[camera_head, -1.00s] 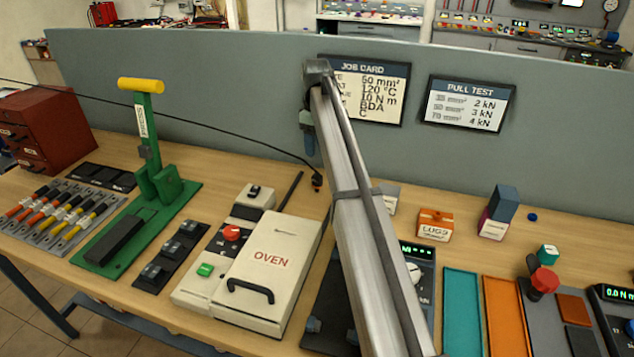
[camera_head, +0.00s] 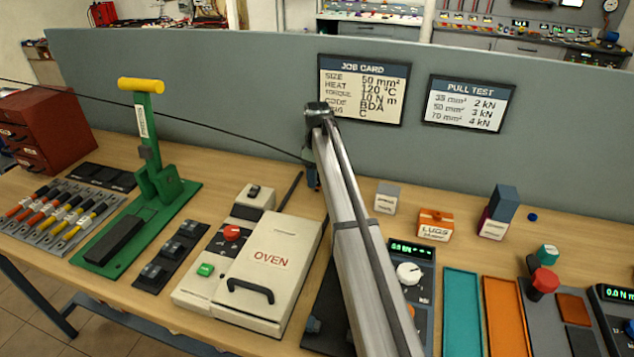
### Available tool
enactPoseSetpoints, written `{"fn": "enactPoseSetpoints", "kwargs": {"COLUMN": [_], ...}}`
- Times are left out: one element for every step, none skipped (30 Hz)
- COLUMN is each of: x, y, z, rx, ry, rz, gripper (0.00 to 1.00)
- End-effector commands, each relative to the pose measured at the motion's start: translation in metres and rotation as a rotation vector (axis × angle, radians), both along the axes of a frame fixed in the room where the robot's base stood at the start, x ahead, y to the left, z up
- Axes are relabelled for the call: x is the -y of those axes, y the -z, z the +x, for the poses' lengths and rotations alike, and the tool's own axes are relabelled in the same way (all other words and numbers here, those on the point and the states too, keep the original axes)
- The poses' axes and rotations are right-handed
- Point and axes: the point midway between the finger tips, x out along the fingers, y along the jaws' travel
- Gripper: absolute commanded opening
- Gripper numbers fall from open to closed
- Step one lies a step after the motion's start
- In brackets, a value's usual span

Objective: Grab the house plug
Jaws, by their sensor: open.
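No thing in view is clearly labelled as the house plug. A thin black cable (camera_head: 215,127) runs from the left edge, across the grey panel, to a small dark end. That end is now mostly hidden at my gripper (camera_head: 314,186). My gripper hangs small and dark below the top of my silver arm, over the back of the bench. It overlaps the cable's end in the picture; I cannot tell whether they touch. The fingers are too small to see clearly, and no held thing shows.
The white oven (camera_head: 272,257) stands in front and to the left. A green press (camera_head: 150,190) is farther left. The job card (camera_head: 362,88) hangs behind. A grey box (camera_head: 387,199) and an orange lugs box (camera_head: 435,224) stand right of my arm.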

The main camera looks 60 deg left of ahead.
Motion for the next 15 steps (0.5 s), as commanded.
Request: {"fn": "enactPoseSetpoints", "kwargs": {"x": [0.0, 0.0, 0.0, 0.0, 0.0, 0.0, 0.0, 0.0, 0.0, 0.0, 0.0, 0.0, 0.0, 0.0, 0.0], "y": [0.007, 0.011, 0.015, 0.017, 0.019, 0.02, 0.02, 0.02, 0.019, 0.019, 0.019, 0.019, 0.019, 0.019, 0.019], "z": [0.0, 0.0, 0.0, 0.0, 0.0, 0.0, 0.0, 0.0, 0.0, 0.0, 0.0, 0.0, 0.0, 0.0, 0.0], "rx": [0.0, 0.0, 0.0, 0.0, 0.0, 0.0, 0.0, 0.001, 0.001, 0.001, 0.001, 0.001, 0.001, 0.001, 0.001], "ry": [0.0, 0.0, 0.0, 0.0, 0.0, 0.0, 0.0, 0.0, 0.0, 0.0, 0.0, 0.0, 0.0, 0.0, 0.0], "rz": [0.0, 0.0, 0.0, 0.0, 0.0, 0.0, 0.0, 0.001, 0.001, 0.001, 0.001, 0.001, 0.001, 0.001, 0.001], "gripper": [0.55, 0.55, 0.55, 0.55, 0.55, 0.55, 0.55, 0.55, 0.55, 0.55, 0.55, 0.53, 0.51, 0.48, 0.44]}}
